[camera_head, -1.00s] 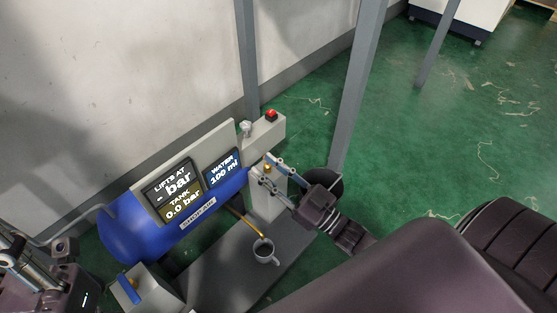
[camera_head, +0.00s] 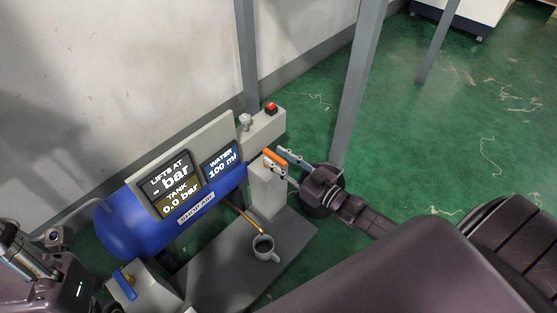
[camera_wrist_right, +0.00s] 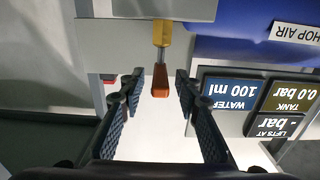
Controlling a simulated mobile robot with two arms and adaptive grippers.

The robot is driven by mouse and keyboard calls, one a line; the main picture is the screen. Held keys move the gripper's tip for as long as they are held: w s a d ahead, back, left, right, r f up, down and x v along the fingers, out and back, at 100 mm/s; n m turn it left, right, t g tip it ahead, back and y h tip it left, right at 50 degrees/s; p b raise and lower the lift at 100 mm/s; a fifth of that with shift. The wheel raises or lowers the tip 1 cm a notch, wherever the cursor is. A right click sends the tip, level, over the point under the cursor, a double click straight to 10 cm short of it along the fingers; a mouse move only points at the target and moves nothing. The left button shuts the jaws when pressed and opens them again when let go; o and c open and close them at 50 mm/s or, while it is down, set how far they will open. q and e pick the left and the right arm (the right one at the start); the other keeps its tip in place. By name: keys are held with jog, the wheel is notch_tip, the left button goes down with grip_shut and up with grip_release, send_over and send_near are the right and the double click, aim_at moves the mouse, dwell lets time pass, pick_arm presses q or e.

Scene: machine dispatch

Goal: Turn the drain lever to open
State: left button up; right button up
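An orange lever (camera_head: 274,157) sits on top of a grey post (camera_head: 265,192) at the right end of the blue tank. In the right wrist view the orange lever (camera_wrist_right: 160,80) hangs from a brass fitting (camera_wrist_right: 161,38). My right gripper (camera_head: 276,160) is open, with one finger on each side of the lever. The wrist view shows gaps between the lever and both fingers. A second lever, blue (camera_head: 124,285), is on a grey block at lower left. No label shows which is the drain lever. My left gripper (camera_head: 58,238) is partly in view at lower left; its opening is unclear.
The blue tank (camera_head: 125,233) carries displays reading WATER 100 ml (camera_head: 221,163) and TANK 0.0 bar (camera_head: 183,203). A cup (camera_head: 263,248) stands under a brass pipe. A red button (camera_head: 271,107) is behind the lever. Grey frame posts (camera_head: 357,90) rise behind.

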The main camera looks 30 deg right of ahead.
grip_shut()
